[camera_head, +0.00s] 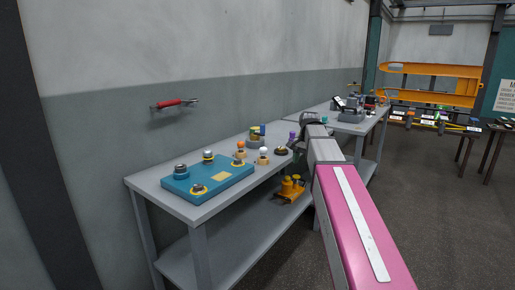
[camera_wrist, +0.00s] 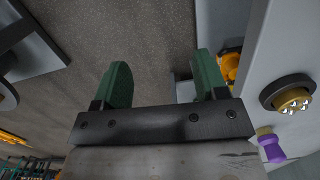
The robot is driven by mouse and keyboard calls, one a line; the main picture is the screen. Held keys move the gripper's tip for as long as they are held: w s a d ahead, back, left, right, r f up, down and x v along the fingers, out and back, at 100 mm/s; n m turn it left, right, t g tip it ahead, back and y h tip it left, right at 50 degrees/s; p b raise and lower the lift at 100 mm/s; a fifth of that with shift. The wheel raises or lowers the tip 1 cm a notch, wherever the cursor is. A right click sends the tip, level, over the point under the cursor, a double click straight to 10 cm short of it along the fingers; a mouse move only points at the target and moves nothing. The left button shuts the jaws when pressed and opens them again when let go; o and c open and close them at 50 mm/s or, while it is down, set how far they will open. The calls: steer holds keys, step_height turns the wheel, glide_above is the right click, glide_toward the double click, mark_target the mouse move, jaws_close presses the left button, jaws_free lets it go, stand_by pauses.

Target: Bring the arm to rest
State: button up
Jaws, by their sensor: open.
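My arm reaches out from the lower right of the head view, pink near me and grey farther out. Its dark far end is beside the right end of the near workbench (camera_head: 228,196). In the wrist view my gripper (camera_wrist: 163,80) shows two green fingers set wide apart. It is open with nothing between the fingers. Grey floor lies behind the left finger, and the bench edge is just right of the right finger. In the head view the fingers are too small to tell apart.
A blue tray (camera_head: 232,180) with several round parts lies on the bench. A dark round part with a brass centre (camera_wrist: 293,97) and a purple-and-yellow piece (camera_wrist: 270,146) are near the bench edge. A yellow object (camera_head: 291,188) sits on the lower shelf.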

steer(key=s+f+n, duration=0.2)
steer(key=s+f, duration=0.4)
steer(key=f, duration=0.4)
steer(key=s+f+n, duration=0.3)
steer(key=s+f, duration=0.4)
steer(key=f, duration=0.3)
steer(key=s+f+n, duration=0.2)
steer(key=s+f, duration=0.4)
steer(key=f, duration=0.5)
steer(key=shift+s+a+n+t+h, duration=0.25)
steer(key=shift+n+t+h, duration=0.05)
steer(key=shift+h, duration=0.1)
steer(key=shift+f, duration=0.1)
